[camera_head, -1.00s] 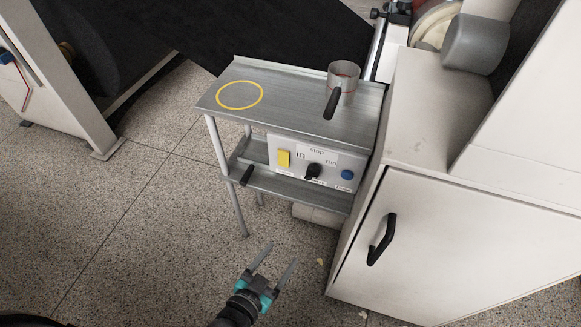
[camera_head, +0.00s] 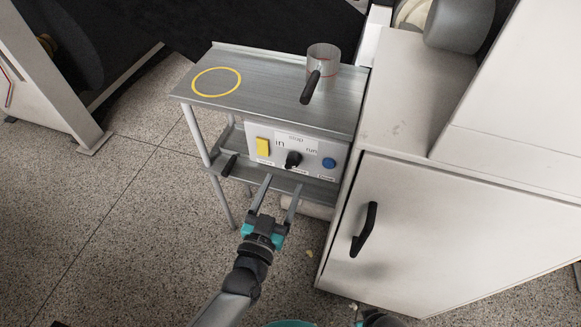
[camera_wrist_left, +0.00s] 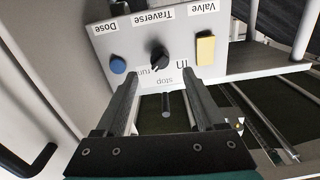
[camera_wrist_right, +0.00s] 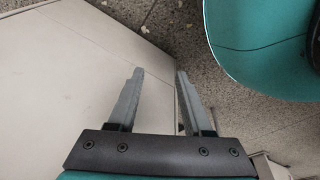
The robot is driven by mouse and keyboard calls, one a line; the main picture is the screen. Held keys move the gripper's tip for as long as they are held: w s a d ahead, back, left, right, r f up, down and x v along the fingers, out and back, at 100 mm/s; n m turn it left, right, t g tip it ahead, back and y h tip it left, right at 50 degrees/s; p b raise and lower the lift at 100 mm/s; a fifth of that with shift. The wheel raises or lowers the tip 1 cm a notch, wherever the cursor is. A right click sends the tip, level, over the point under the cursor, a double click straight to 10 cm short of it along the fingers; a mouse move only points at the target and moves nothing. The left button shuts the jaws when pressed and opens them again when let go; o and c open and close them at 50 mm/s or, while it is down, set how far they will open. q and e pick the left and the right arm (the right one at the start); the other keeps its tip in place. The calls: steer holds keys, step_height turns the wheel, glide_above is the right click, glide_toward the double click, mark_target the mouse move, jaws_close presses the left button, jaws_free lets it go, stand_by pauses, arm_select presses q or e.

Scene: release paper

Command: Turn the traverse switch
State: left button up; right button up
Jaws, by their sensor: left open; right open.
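The traverse switch (camera_head: 293,159) is a black knob in the middle of a light control panel (camera_head: 268,128) under the steel table. My left gripper (camera_head: 281,186) is open, just in front of and below the panel. In its own view the fingers (camera_wrist_left: 164,84) stand apart on either side of the knob, with nothing between them touched. My right gripper (camera_wrist_right: 157,72) is open and empty, low by the white cabinet.
A yellow switch (camera_head: 263,146) and a blue button (camera_head: 329,163) flank the knob. A cup with a dark handle (camera_head: 323,66) and a yellow ring (camera_head: 216,82) are on the tabletop. A white cabinet (camera_head: 400,230) with a black handle (camera_head: 364,230) stands at right.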

mark_target(290, 167)
arm_select(q)
steer(key=b+x, duration=0.1)
steer(key=x, duration=0.3)
steer(key=shift+w+d, duration=0.15)
steer(key=shift+w, duration=0.2)
steer(key=shift+b+x, duration=0.4)
steer(key=shift+x, duration=0.6)
arm_select(e)
steer(key=shift+w+a+r, duration=0.55)
steer(key=shift+w+r, duration=0.1)
steer(key=shift+r, duration=0.2)
steer(key=shift+w+a+r, duration=0.5)
steer(key=shift+w+r, duration=0.1)
steer(key=shift+r, duration=0.2)
arm_select(q)
steer(key=shift+c, duration=0.3)
jaws_close()
